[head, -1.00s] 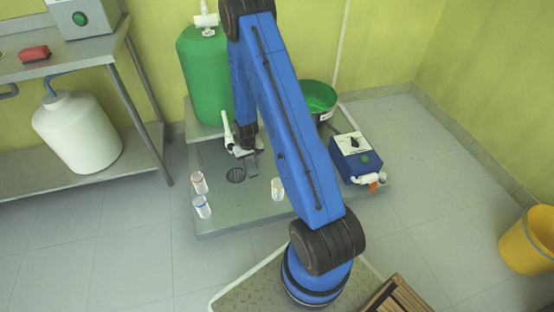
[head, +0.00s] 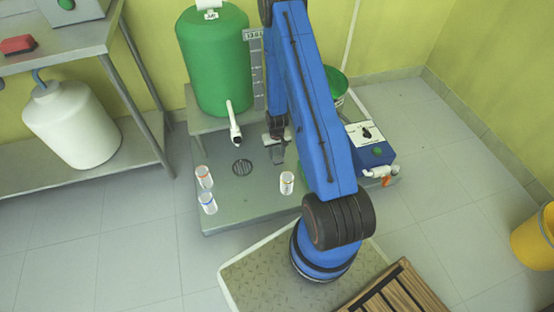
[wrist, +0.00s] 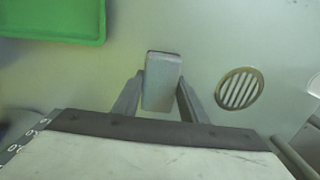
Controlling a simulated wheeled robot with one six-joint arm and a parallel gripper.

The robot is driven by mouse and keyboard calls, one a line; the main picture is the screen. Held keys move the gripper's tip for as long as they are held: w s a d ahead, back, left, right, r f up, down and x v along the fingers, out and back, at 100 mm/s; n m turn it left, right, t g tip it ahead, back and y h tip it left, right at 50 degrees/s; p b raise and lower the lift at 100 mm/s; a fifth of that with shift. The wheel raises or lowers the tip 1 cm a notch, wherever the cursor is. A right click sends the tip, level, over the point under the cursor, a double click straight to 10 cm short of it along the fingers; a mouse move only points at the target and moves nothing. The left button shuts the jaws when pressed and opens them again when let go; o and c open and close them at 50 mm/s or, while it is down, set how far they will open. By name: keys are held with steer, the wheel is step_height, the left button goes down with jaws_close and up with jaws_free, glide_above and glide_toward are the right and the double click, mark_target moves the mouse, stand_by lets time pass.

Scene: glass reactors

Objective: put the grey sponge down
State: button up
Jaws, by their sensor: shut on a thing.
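The grey sponge (wrist: 161,82) is a pale grey block, upright in the wrist view between the two fingers of my gripper (wrist: 160,95). The fingers are shut on its sides. In the head view, my gripper (head: 277,153) is over the grey metal platform (head: 240,210), right of the round drain grate (head: 242,168). The sponge is hard to make out there, and I cannot tell its height above the platform. The drain grate is also to the right of the sponge in the wrist view (wrist: 239,88).
A flat green tray (wrist: 55,18) lies near the gripper; my arm mostly hides it in the head view. Several small cups stand on the platform, including a white one (head: 287,183). A green tank (head: 215,65) with a white tap (head: 235,125) stands behind. A blue box (head: 370,150) is right.

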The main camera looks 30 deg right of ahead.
steer(key=shift+f, duration=2.1)
steer(key=shift+a, duration=0.1)
steer(key=o, duration=1.1)
steer(key=shift+f, duration=0.1)
